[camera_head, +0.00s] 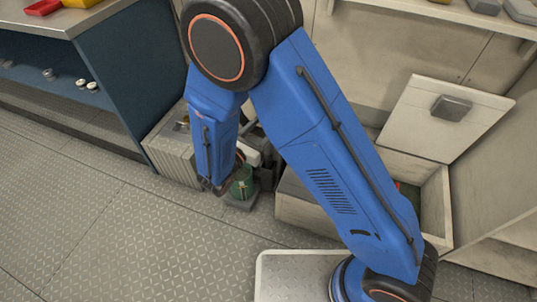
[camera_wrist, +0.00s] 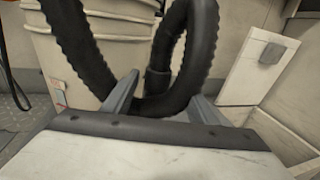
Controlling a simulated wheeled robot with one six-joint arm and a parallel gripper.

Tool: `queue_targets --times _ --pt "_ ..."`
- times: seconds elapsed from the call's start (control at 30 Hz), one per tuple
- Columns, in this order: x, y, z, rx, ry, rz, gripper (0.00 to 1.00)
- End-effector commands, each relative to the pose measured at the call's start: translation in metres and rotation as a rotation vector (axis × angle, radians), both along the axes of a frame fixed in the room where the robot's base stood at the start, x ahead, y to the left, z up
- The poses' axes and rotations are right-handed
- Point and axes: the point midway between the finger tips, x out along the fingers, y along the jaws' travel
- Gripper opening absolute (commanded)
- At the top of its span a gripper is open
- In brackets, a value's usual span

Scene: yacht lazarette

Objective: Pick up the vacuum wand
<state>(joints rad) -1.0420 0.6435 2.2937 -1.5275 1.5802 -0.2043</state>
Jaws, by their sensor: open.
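In the wrist view, my gripper (camera_wrist: 163,92) is open, one grey finger on each side. A thick black ribbed hose (camera_wrist: 82,45) loops down just beyond and between the fingers, then rises on the right. A short dark upright tube (camera_wrist: 157,82) stands inside the loop; it may be part of the vacuum wand, but I cannot tell for sure. Nothing is visibly clamped, and contact with the fingers cannot be told. A pale ribbed drum-like body (camera_wrist: 118,28) stands behind the hose. In the head view, my blue arm hides most of this area.
In the head view, an open pale bin (camera_head: 300,208) with a raised lid (camera_head: 440,115) stands at the right. A blue cabinet (camera_head: 125,75) is at the left. A grey ribbed box (camera_head: 172,155) and a green object (camera_head: 242,186) sit near my arm. The left floor is clear.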

Motion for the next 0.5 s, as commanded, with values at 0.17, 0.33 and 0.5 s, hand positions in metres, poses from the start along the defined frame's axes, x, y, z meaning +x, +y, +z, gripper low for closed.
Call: queue_targets --times 0.17,0.33,0.5 --pt "0.013 -0.008 0.000 0.001 0.001 -0.001 0.53" --pt "0.018 -0.011 0.001 0.001 0.001 0.000 0.53" --pt "0.031 -0.018 0.004 0.001 0.000 -0.002 0.53"
